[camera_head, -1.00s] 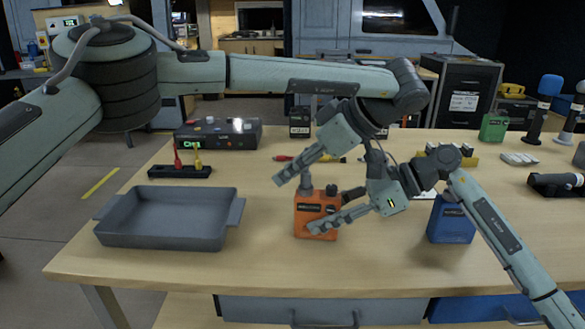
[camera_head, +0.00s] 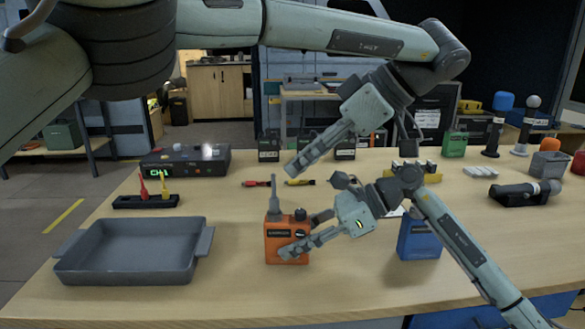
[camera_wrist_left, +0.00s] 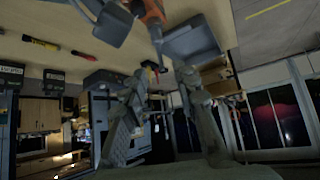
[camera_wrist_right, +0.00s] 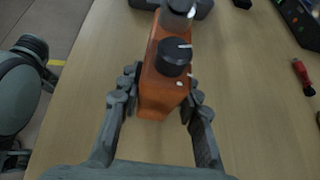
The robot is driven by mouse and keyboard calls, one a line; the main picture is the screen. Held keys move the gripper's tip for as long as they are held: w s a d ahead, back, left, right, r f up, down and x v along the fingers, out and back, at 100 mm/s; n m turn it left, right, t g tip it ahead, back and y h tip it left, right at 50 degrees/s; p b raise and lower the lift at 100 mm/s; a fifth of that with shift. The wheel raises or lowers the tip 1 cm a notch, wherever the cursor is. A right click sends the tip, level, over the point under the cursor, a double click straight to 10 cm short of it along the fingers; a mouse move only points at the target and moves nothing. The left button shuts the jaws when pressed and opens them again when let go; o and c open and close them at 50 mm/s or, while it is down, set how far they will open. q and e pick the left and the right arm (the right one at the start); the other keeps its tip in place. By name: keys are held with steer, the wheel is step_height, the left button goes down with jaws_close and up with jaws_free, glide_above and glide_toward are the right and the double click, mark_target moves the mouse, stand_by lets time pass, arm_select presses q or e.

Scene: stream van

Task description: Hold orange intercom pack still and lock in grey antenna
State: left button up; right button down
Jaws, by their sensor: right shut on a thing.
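The orange intercom pack (camera_head: 287,241) stands upright on the table in the head view. The grey antenna (camera_head: 274,194) stands upright at the left of its top, beside a black knob. I cannot tell whether it is locked. My right gripper (camera_head: 287,250) is shut on the pack; the right wrist view shows its fingers on both sides of the pack (camera_wrist_right: 160,98). My left gripper (camera_head: 292,170) is above and right of the antenna, apart from it. In the left wrist view its fingers (camera_wrist_left: 165,80) are spread and empty, with the antenna (camera_wrist_left: 156,33) beyond them.
A grey tray (camera_head: 203,240) sits left of the pack. A blue pack (camera_head: 420,240) stands behind my right forearm. A black box with a green display (camera_head: 185,160) and a strip with red and yellow plugs (camera_head: 146,202) lie at the back left. Table space before the pack is clear.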

steer(key=c, duration=1)
jaws_free()
